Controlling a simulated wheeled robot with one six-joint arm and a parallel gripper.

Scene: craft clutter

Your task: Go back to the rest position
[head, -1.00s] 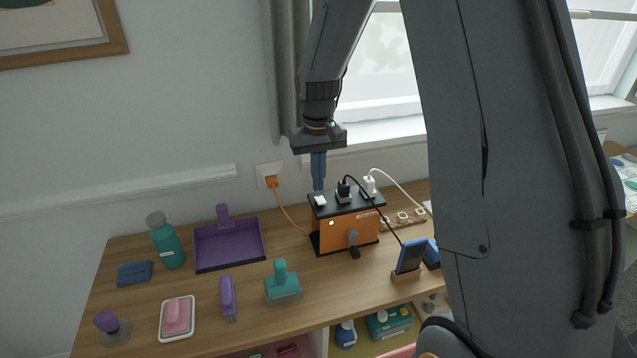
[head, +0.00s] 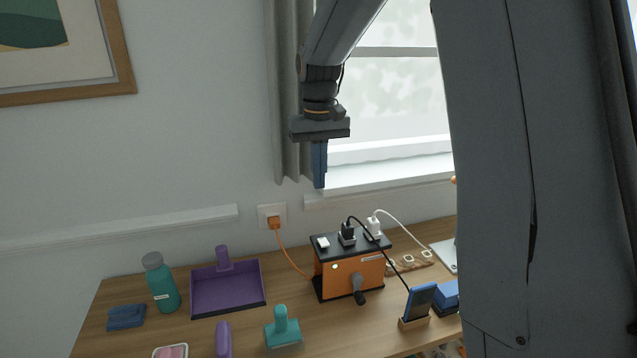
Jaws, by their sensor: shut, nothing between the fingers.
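My gripper (head: 319,185) points straight down, its blue fingers shut together with nothing between them. It hangs in the air in front of the curtain and window, clear above the orange box (head: 353,279) on the desk. The box has a dark top with a black plug, a white plug and a small white piece on it. It has a dark knob on its front. A wide part of my arm covers the right side of the view.
The wooden desk (head: 285,327) holds a purple dustpan (head: 228,290), a teal bottle (head: 162,283), a folded blue cloth (head: 126,317), a teal brush (head: 283,327) and a phone on a stand (head: 418,302). An orange cord runs to a wall socket (head: 272,216).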

